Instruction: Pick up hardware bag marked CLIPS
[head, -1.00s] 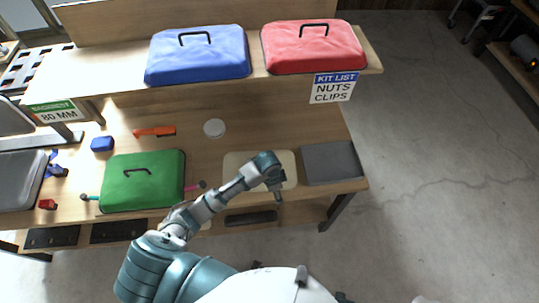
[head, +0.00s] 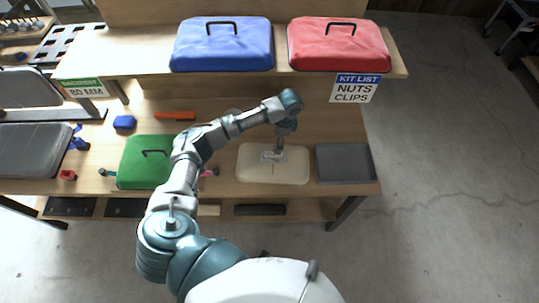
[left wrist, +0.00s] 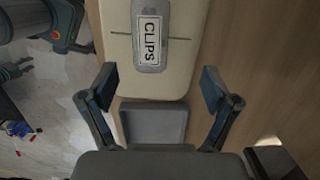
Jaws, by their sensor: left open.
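The CLIPS bag (left wrist: 150,30) is grey with a white label reading CLIPS. It lies on a cream mat (left wrist: 115,60), its far end cut off by the top of the left wrist view. In the head view the bag (head: 268,158) is small and partly hidden by my left gripper (head: 278,152), which hangs over the mat (head: 262,176). My left gripper also shows in the left wrist view (left wrist: 157,88), open and empty, with its fingers spread on either side, short of the bag. My right gripper is not in view.
An empty grey tray (head: 345,163) stands right of the mat. A green case (head: 138,172) lies left, partly behind my arm. Blue (head: 222,52) and red (head: 340,50) cases sit on the upper shelf, above a KIT LIST sign (head: 355,88) reading NUTS, CLIPS.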

